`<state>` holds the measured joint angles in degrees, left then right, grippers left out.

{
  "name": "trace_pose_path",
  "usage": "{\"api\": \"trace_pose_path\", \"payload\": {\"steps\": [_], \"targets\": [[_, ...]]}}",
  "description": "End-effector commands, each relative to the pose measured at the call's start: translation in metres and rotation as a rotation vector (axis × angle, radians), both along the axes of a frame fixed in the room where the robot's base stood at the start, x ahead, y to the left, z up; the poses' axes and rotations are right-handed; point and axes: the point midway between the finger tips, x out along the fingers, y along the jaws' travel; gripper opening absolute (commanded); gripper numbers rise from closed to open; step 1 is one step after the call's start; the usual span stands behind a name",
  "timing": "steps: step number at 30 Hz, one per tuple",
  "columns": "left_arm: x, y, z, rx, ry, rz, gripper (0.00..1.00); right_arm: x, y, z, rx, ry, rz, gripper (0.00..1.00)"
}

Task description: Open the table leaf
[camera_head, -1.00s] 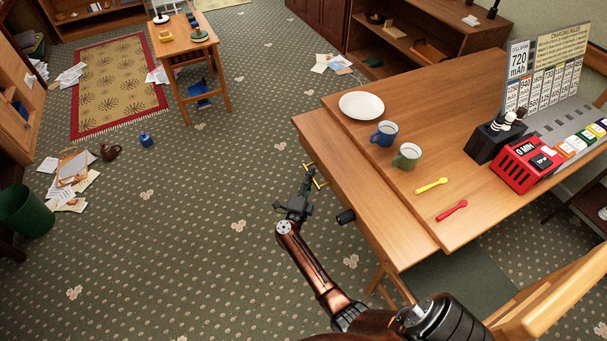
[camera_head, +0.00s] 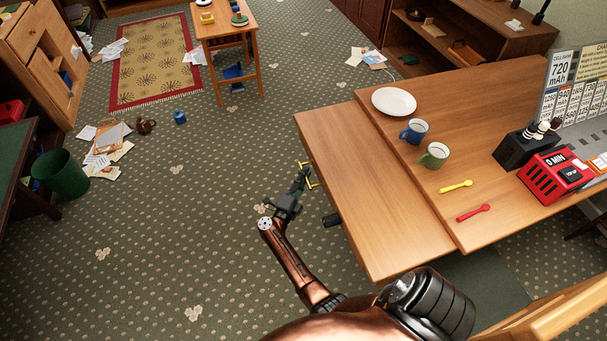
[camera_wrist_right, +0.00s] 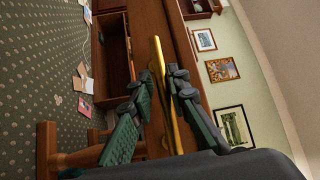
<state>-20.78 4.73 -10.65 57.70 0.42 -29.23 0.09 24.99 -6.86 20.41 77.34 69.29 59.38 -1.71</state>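The table leaf (camera_head: 345,170) is a lower wooden panel standing out from the left side of the wooden table (camera_head: 480,105). A wide strip of it shows below the tabletop's edge. A thin yellow handle (camera_head: 311,184) is at the leaf's outer left edge. My right gripper (camera_head: 304,177) is at this handle. In the right wrist view the handle (camera_wrist_right: 158,60) runs as a gold bar between the two green-padded fingers, which are closed around it. My left gripper is not in view.
The tabletop bears a white plate (camera_head: 394,101), a blue mug (camera_head: 415,131), a green mug (camera_head: 434,155), two spoons and a red timer box (camera_head: 556,178). A chair (camera_head: 555,305) stands at the lower right. The carpet (camera_head: 150,230) left of the leaf is clear.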

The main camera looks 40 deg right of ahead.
Motion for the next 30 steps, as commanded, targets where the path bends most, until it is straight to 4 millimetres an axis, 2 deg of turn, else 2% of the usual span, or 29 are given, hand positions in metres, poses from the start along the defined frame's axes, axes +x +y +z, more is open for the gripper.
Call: {"api": "trace_pose_path", "payload": {"steps": [4,14,30], "targets": [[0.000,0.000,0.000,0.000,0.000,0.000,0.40,0.001,-0.001,0.001,-0.002,-0.002,0.000,0.27],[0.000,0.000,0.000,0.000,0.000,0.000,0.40,0.001,0.002,0.002,-0.003,-0.002,0.003,0.27],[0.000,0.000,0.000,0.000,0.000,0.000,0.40,-0.024,0.067,-0.010,0.000,0.001,0.003,0.27]]}}
